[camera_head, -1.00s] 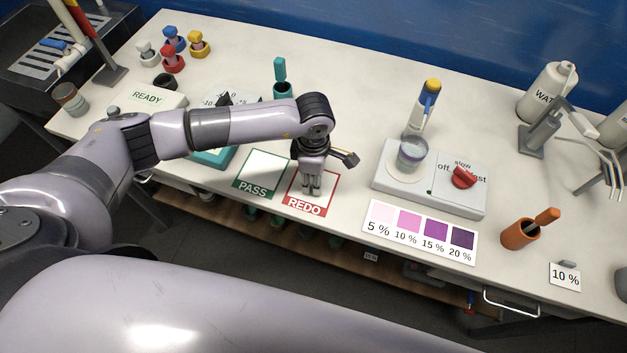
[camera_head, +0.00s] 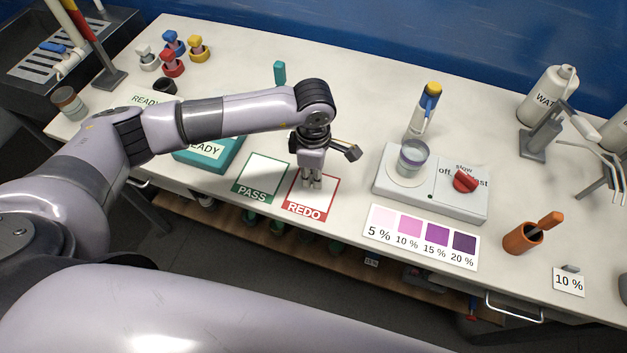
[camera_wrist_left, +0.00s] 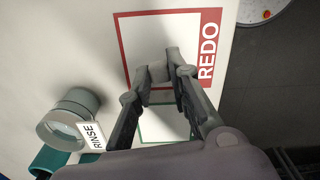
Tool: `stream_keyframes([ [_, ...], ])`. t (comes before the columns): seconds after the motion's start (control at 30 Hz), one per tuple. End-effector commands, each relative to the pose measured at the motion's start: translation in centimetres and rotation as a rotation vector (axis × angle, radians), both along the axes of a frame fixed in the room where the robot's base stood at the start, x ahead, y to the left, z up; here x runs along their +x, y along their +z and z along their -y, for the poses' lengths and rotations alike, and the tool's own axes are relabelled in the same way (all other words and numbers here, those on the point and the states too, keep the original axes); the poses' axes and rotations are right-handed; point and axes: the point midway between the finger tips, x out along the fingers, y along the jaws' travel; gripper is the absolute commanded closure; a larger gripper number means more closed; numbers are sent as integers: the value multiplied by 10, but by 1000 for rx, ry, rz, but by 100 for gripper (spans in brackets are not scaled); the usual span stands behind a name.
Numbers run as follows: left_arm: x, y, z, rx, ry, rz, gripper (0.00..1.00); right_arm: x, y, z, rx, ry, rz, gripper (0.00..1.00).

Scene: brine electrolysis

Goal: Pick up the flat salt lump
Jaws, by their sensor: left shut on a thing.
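A small pale grey lump (camera_wrist_left: 158,72), which I take for the salt lump, sits between the fingertips of my left gripper (camera_wrist_left: 157,75) in the left wrist view. The gripper is shut on it over the white field of the red-edged REDO card (camera_wrist_left: 122,40). In the head view the left gripper (camera_head: 311,184) points down at the REDO card (camera_head: 303,209); the lump is too hidden by the fingers to make out there. I cannot tell whether the lump touches the card. My right gripper is not in view.
The green-edged PASS card (camera_head: 249,193) lies left of REDO. Right stands a stirrer (camera_head: 450,201) with a cup (camera_head: 412,157), behind a colour chart (camera_head: 421,236). A RINSE jar (camera_wrist_left: 70,118) is close by in the wrist view.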

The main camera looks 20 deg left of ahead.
Motion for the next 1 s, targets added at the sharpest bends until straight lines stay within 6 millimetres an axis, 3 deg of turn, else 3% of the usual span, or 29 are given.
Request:
stream_keyframes([
  [0.3, 2, 89, 0, -2, -2, 10, 97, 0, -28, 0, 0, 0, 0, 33],
  [0.5, 1, 135, 1, 0, -2, 6, 97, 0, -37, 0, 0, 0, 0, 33],
  [0.7, 1, 158, 0, -1, -1, 3, 97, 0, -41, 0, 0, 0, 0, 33],
  [1.0, 0, 164, 0, 0, 0, 1, 97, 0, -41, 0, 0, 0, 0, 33],
])
